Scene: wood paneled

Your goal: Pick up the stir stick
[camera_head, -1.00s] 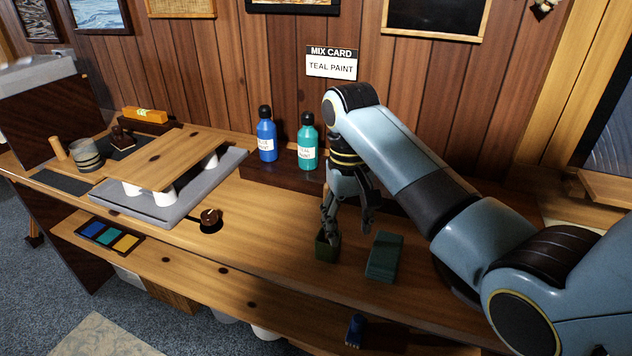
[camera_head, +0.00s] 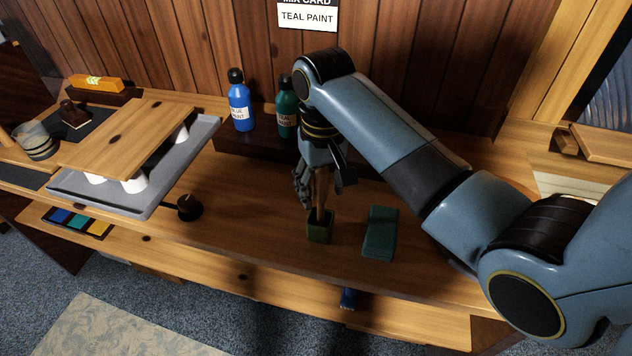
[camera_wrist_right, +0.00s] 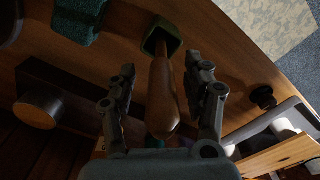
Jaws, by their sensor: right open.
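The stir stick is a wooden stick (camera_head: 318,197) standing in a small green square holder (camera_head: 320,228) on the bench. In the right wrist view the stick (camera_wrist_right: 162,98) runs from the holder (camera_wrist_right: 161,38) toward the camera, with its thick rounded end nearest. My right gripper (camera_head: 325,186) is just above the holder. It is open, and in the wrist view its fingers (camera_wrist_right: 162,75) are on both sides of the stick, with gaps visible beside it. My left gripper is not in view.
A dark green block (camera_head: 380,233) lies just right of the holder. Blue (camera_head: 239,105) and teal (camera_head: 286,110) paint bottles stand behind. A grey tray (camera_head: 150,198) with a raised board (camera_head: 125,145) is at left. A dark round pot (camera_head: 188,207) sits between tray and holder.

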